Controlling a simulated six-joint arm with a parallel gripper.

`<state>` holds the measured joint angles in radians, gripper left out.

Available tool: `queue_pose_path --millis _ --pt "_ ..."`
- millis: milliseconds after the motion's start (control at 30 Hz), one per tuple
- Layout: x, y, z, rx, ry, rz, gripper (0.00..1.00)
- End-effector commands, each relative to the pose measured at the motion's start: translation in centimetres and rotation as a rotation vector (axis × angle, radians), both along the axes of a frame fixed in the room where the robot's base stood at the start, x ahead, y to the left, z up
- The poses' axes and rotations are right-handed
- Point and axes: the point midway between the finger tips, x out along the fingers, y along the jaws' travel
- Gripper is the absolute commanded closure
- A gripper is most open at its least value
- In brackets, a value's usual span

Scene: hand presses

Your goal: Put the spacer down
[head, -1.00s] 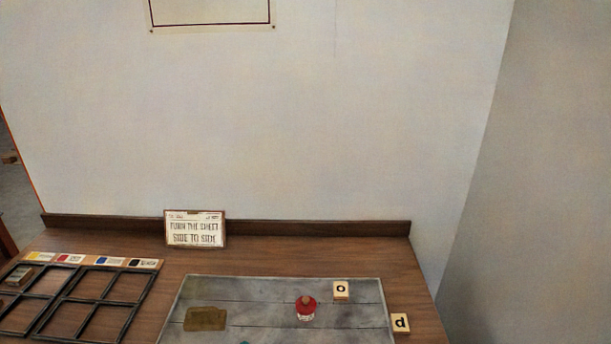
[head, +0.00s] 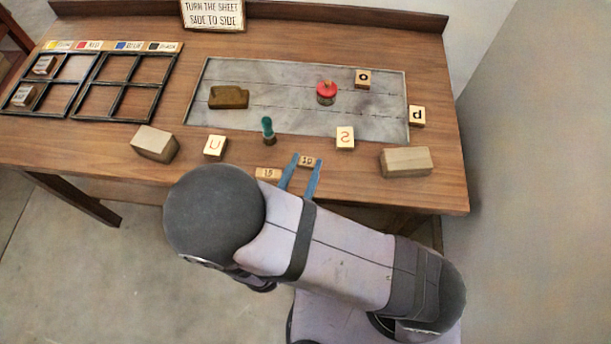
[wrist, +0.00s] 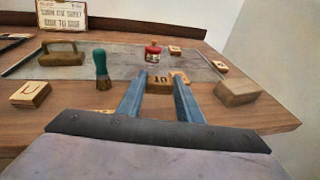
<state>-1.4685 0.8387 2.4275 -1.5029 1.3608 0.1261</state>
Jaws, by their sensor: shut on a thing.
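My gripper (head: 303,170) has two blue fingers and reaches over the front edge of the table. It is shut on a small wooden spacer marked 10 (head: 307,161). In the wrist view the spacer (wrist: 160,86) sits between the fingertips (wrist: 159,95), with its numbered face showing. I cannot tell whether its underside touches the table. Another small wooden spacer, marked 15 (head: 267,173), lies near the front edge, just left of the fingers and apart from them.
Behind are a grey slab (head: 290,75), a green-handled brush (head: 268,130) and a red-topped pot (head: 326,92). Letter blocks U (head: 215,146) and S (head: 345,138) and plain blocks (head: 155,143) (head: 405,161) stand around. Bare wood shows between them.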

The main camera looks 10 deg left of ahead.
Motion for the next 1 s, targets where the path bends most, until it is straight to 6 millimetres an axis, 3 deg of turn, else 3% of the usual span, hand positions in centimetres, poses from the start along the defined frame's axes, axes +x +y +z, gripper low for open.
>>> queue_pose_path --millis 233,600,1000 --pt "0.0 -0.1 -3.0 -0.002 0.0 -0.001 0.88" --pt "0.0 0.0 -4.0 -0.001 0.0 -0.001 0.92" --pt "0.0 0.0 -7.3 0.0 0.0 0.0 0.92"
